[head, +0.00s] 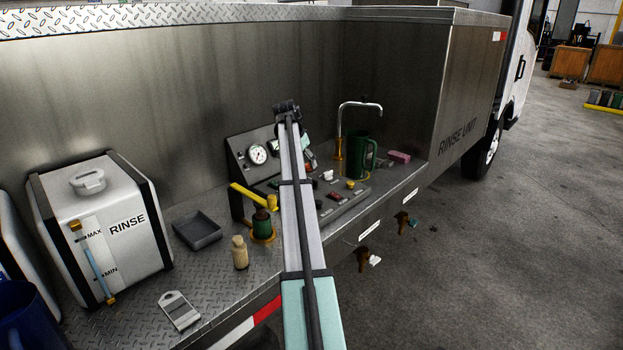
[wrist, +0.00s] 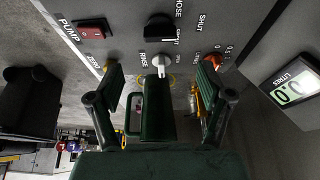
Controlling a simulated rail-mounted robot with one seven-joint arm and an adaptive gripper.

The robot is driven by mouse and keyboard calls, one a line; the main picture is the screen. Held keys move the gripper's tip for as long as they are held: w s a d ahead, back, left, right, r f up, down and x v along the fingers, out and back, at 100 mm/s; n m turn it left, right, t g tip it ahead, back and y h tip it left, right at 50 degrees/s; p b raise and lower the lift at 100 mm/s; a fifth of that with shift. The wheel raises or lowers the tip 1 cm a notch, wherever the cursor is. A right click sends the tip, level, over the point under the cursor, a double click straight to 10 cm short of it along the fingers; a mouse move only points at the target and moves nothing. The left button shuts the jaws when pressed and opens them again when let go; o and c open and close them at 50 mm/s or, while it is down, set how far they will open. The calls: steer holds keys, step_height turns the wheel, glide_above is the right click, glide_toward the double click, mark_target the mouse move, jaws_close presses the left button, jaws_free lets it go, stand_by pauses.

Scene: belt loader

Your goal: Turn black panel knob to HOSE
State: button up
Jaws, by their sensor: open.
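In the wrist view the black panel knob (wrist: 159,27) sits on the grey panel at the top centre, with the HOSE label at its upper right. Its exact pointer direction is too small to tell. My gripper (wrist: 160,76) is open, with its two fingers apart left and right, below the black knob in the picture and not touching it. A white knob (wrist: 162,62) lies between the fingertips in the picture, by the RINSE label. In the head view my arm covers part of the panel (head: 345,206), and I cannot make out the black knob or the fingers.
A red PUMP switch (wrist: 90,31) and a red-orange control (wrist: 212,60) flank the knobs. A litre display (wrist: 296,88) is at right. A green mug (head: 360,154) and tap (head: 341,128) stand behind the panel. A yellow-handled valve (head: 262,223) and bottle (head: 240,252) stand left.

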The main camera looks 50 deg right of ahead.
steer(key=p+x, duration=0.1)
steer(key=x, duration=0.9)
steer(key=shift+p, duration=0.3)
steer(key=c, duration=1.2)
